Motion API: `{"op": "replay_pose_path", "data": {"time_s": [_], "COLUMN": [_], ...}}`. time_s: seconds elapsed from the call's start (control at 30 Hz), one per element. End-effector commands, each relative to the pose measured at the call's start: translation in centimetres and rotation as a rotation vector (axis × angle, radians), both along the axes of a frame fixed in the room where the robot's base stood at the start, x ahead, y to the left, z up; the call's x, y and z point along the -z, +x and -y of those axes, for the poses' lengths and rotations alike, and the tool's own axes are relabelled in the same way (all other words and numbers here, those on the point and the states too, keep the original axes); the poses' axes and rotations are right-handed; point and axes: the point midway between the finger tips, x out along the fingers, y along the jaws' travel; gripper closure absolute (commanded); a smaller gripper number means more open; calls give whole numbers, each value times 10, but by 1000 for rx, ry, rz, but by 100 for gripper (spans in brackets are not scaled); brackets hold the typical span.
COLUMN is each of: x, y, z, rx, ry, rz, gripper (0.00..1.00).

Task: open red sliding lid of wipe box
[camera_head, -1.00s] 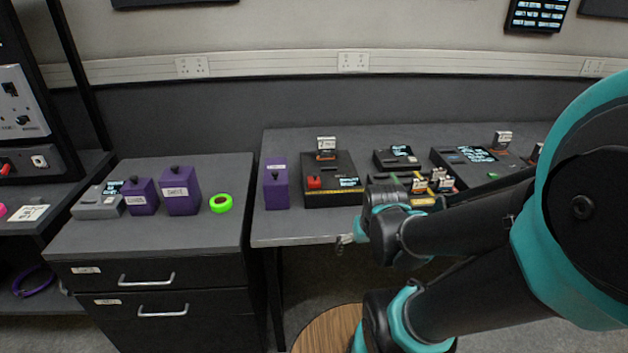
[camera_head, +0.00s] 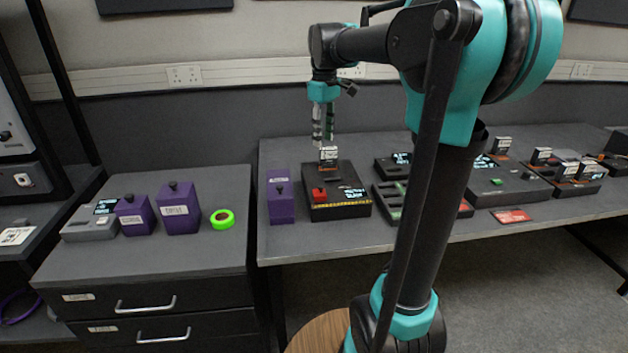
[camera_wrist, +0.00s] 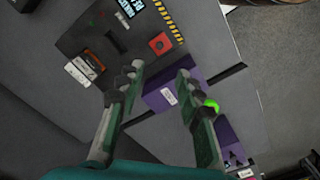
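A black box (camera_head: 341,203) with a yellow-and-black striped front edge stands on the right-hand bench, with a small red block (camera_head: 319,195) on its top at the left. I cannot tell for sure that this is the wipe box. In the wrist view the box (camera_wrist: 92,32) shows a dark slot, and the red piece (camera_wrist: 160,43) is near its striped edge. My gripper (camera_head: 323,138) points down above the back of the box, apart from it. In the wrist view its fingers (camera_wrist: 158,84) are spread, with nothing held between them.
A purple container (camera_head: 281,206) stands just left of the box; it also shows in the wrist view (camera_wrist: 168,93). A white tag (camera_head: 328,155) stands upright at the box's back. Two more purple containers and a green ring (camera_head: 222,217) sit on the drawer cabinet. Several dark devices lie right.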

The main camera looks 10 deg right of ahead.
Motion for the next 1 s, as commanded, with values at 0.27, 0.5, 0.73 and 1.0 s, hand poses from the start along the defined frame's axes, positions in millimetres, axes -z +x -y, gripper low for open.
{"op": "replay_pose_path", "data": {"time_s": [0.27,0.5,0.73,1.0], "x": [5,50,96,142], "y": [5,5,5,5], "z": [-2,-2,-2,-2], "rx": [-30,-29,-28,-28], "ry": [-1,-1,-1,-1], "rz": [-14,-13,-13,-13], "gripper": [64,64,64,64]}}
